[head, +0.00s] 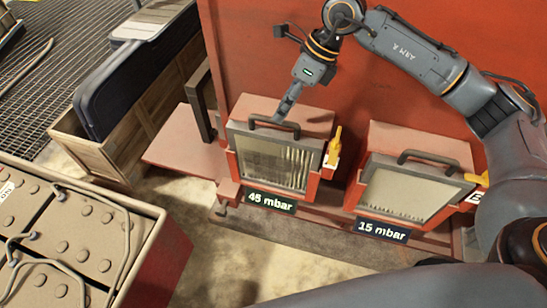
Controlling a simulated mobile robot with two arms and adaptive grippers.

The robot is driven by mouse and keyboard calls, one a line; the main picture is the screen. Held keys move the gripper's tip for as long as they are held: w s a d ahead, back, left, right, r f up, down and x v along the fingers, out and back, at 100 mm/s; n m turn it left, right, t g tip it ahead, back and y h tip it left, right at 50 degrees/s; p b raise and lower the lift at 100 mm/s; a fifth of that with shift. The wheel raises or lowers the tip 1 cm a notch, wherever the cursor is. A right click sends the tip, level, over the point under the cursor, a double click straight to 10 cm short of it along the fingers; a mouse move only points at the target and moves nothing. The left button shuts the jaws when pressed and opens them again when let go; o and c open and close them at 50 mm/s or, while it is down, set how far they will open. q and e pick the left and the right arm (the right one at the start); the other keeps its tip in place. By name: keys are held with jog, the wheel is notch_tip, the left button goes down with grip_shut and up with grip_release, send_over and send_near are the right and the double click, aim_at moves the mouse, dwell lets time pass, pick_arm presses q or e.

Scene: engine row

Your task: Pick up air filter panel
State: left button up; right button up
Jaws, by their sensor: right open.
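Two air filter panels sit in red housings. The left air filter panel (270,160) has a grey frame, pleated face and dark handle (274,123) on its top edge. A label under it reads "45 mbar" (270,202). The right air filter panel (410,193) looks paler, has a dark handle (430,157), and its label reads "15 mbar" (382,231). My right gripper (286,106) is open and points down at the left panel's handle, at or just above it; I cannot tell if it touches. My left gripper is out of view.
Yellow latches (333,146) stand beside each housing. A red wall (260,45) rises behind. A wooden crate (140,135) with dark panels (140,75) stands at left. A battery-like box (70,235) with cables fills the lower left. A bare ledge (182,147) lies left of the housings.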

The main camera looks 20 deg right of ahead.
aim_at(275, 124)
jog(key=shift+s+a+f+p, duration=0.2)
jog(key=shift+a+f+p, duration=0.35)
jog(key=shift+p, duration=0.2)
jog(key=p+x, duration=0.1)
jog(key=x, duration=0.1)
jog(key=shift+a+f, duration=0.1)
jog(key=shift+f, duration=0.25)
jog(key=shift+w+a+f, duration=0.1)
jog(key=shift+f, duration=0.4)
grip_shut()
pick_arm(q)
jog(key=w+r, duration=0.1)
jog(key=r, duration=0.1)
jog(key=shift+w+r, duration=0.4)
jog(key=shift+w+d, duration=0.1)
pick_arm(e)
jog(key=shift+r, duration=0.1)
